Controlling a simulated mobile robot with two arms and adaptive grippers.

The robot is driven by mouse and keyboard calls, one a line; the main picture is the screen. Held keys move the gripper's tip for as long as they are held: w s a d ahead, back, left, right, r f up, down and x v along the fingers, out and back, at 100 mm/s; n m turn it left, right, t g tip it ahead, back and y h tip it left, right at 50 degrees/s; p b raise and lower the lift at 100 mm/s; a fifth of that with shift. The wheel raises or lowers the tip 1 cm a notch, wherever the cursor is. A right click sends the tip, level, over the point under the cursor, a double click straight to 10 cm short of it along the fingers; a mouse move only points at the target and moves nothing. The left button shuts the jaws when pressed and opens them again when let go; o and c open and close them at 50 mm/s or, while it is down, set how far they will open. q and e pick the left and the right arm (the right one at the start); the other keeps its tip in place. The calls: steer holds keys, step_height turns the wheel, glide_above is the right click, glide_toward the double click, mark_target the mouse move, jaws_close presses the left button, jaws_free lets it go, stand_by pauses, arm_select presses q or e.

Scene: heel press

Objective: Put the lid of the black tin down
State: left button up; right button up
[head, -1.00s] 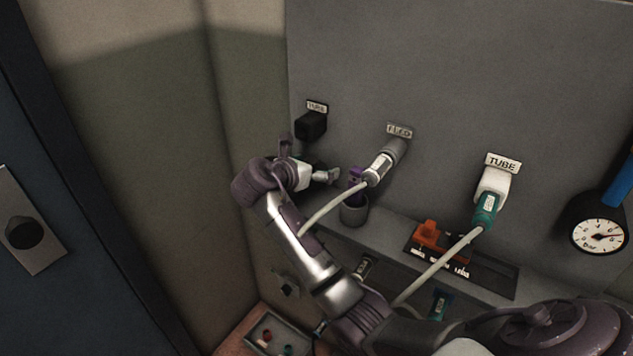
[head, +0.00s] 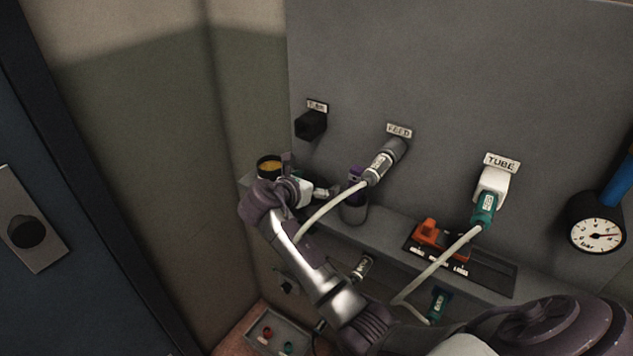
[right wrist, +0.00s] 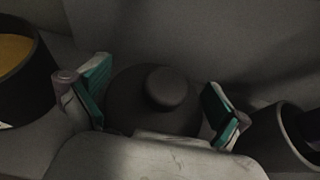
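The black tin (head: 270,167) stands without its lid on the left end of the shelf, amber contents showing. Its round wall also shows at the left edge of the right wrist view (right wrist: 32,88). The lid (right wrist: 125,98), dark and round with a knob (right wrist: 166,86), lies knob up on the grey surface beside the tin. My right gripper (right wrist: 158,100) is open, its green-padded fingers on either side of the lid with the knob between them, apart from it. In the head view my right gripper (head: 318,190) hides the lid. My left gripper is out of view.
A grey cup (head: 354,211) with a purple item stands right of my gripper. A hose (head: 335,203) runs from the FEED plug (head: 382,163), another from the TUBE plug (head: 485,208). An orange block (head: 432,233) sits on the shelf.

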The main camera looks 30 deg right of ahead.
steer(key=shift+r, duration=0.1)
steer(key=v, duration=1.2)
steer(key=shift+b, duration=0.3)
steer(key=shift+r, duration=0.1)
